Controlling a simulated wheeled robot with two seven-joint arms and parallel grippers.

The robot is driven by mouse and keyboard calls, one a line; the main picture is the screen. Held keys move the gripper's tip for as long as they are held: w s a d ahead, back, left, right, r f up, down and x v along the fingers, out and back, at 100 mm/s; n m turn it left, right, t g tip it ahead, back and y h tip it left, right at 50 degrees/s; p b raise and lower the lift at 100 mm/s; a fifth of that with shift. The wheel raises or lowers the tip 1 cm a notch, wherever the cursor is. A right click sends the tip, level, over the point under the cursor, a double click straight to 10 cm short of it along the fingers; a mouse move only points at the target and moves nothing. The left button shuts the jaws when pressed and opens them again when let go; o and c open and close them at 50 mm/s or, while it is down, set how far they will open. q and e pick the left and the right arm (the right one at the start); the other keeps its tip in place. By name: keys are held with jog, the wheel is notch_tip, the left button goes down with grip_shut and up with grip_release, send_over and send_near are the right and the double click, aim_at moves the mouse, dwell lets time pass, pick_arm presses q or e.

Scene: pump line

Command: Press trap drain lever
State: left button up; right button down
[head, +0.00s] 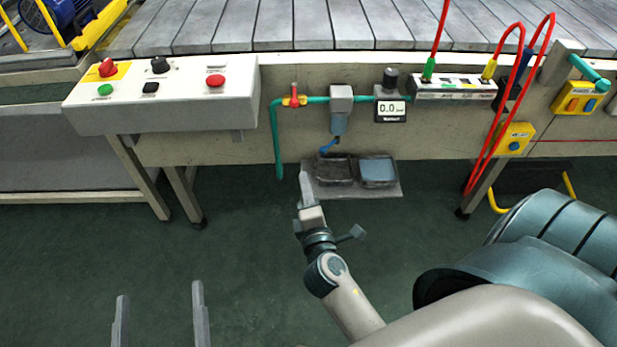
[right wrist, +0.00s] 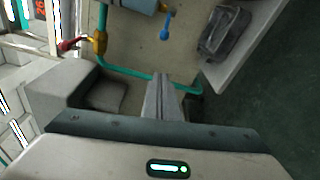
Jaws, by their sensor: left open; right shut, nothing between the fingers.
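The trap (head: 341,112) is a grey unit with a blue-grey bowl on the teal air line at the front of the conveyor frame. Its small blue drain lever (head: 328,146) sticks out at the bowl's bottom; the lever (right wrist: 165,26) also shows in the right wrist view, apart from the fingers. My right gripper (head: 304,180) is shut and empty, below and left of the lever, close to the hanging end of the teal pipe. Its closed fingers (right wrist: 160,82) show in the right wrist view. My left gripper (head: 160,290) is open and empty at the lower left, over the floor.
A red-handled valve (head: 293,97) sits on the pipe left of the trap, and a gauge (head: 391,109) reading 0.0 to its right. Two small trays on a shelf (head: 390,193) are below. A control box (head: 165,95) juts out at left. Red hoses (head: 491,130) hang at right.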

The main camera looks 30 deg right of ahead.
aim_at(330, 145)
pick_arm(q)
jog(key=shift+s+d+r+t, duration=0.1)
jog(key=shift+s+r+t, duration=0.1)
jog(key=shift+r, duration=0.15)
jog(key=shift+s+r+t, duration=0.1)
jog(key=shift+r+t, duration=0.1)
jog(key=shift+r, duration=0.15)
pick_arm(e)
jog(key=w+d, duration=0.5)
jog(key=d, duration=0.1)
jog(key=shift+w+d, duration=0.3)
pick_arm(q)
jog(key=shift+f, duration=0.15)
pick_arm(e)
jog(key=shift+r, duration=0.1)
